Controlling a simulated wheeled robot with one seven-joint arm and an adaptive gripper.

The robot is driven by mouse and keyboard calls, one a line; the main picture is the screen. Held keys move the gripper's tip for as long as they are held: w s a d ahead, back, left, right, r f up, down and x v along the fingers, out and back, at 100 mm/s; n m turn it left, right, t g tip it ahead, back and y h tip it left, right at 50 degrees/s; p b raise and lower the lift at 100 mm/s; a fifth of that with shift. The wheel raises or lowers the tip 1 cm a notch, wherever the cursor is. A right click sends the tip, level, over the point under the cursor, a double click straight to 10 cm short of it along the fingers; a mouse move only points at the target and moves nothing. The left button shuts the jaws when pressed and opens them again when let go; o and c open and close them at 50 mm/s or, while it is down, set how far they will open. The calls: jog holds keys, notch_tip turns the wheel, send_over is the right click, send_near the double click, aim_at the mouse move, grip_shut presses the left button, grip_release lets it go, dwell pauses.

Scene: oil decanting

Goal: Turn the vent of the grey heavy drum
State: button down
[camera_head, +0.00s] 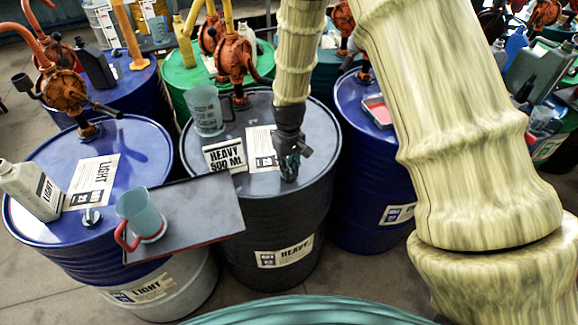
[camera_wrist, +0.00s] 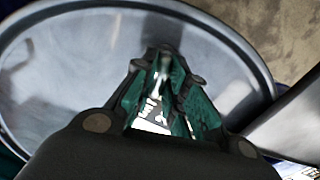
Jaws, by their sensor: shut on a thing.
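The grey heavy drum (camera_head: 262,222) stands in the middle of the head view, with a "HEAVY" label on its side. Its grey lid fills much of the wrist view (camera_wrist: 70,62). My gripper (camera_head: 289,172) points down at the front right part of this lid. In the wrist view my gripper's (camera_wrist: 166,60) green-padded fingers are close together around a small pale metal piece, the vent (camera_wrist: 164,66). The fingers hide most of the vent, and in the head view it is covered by the gripper.
A "HEAVY 500 ML" card (camera_head: 224,156), a clear beaker (camera_head: 206,110) and an orange pump (camera_head: 234,58) stand on the grey drum. Blue drums (camera_head: 140,150) flank both sides.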

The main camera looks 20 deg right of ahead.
dwell(0.4)
jog(key=c, duration=1.4)
grip_release()
jog(key=shift+c, duration=0.2)
notch_tip(320, 180, up, 12)
